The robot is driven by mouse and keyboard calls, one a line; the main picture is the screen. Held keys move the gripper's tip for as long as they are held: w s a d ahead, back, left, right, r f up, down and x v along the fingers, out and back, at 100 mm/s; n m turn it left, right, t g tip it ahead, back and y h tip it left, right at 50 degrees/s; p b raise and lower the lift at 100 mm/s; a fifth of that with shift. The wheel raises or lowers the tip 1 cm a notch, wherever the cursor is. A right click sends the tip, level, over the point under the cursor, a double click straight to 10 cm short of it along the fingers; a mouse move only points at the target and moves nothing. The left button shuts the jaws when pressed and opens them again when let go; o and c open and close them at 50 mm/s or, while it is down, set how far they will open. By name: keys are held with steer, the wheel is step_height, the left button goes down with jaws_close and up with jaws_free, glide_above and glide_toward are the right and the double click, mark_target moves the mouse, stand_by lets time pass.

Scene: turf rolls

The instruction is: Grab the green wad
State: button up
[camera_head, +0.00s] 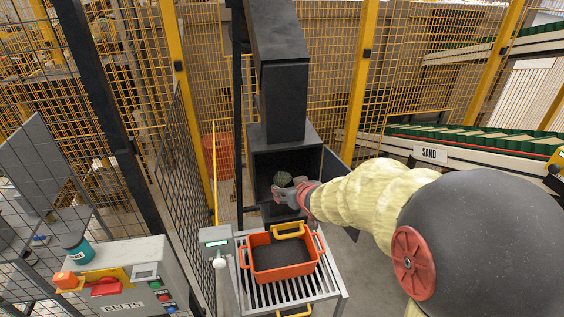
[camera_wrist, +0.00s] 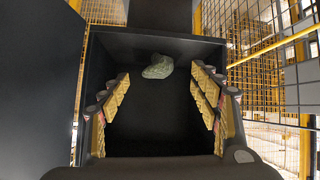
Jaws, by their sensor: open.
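The green wad (camera_wrist: 158,67) is a small, crumpled, grey-green lump. In the wrist view it lies inside a dark open box, towards the back and between the lines of my two fingers. In the head view the wad (camera_head: 282,179) shows just above and beyond my fingertips. My gripper (camera_wrist: 160,100) is open and empty, its yellow-padded fingers spread wide at the box mouth. In the head view my gripper (camera_head: 290,195) reaches into the dark box (camera_head: 262,165) under the black chute. The wad and the fingers look apart.
An orange bin (camera_head: 244,262) with yellow handles stands on a slatted metal stand (camera_head: 325,290) below the box. The box door (camera_wrist: 45,80) is open at the left in the wrist view. A control panel (camera_head: 120,280) and yellow mesh fencing (camera_head: 150,130) stand at the left.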

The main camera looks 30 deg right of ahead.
mark_target(283, 176)
steer(key=w+p, duration=0.1)
steer(key=w+d+t+p, duration=0.1)
steer(key=w+y+p, duration=0.1)
steer(key=p, duration=0.1)
steer(key=shift+d+r, duration=0.3)
steer(key=shift+d, duration=0.05)
steer(key=x, duration=0.8)
steer(key=shift+w, duration=0.15)
steer(key=shift+c, duration=0.2)
steer(key=c, duration=1.1)
steer(key=shift+c, duration=0.8)
steer(key=shift+r, duration=0.2)
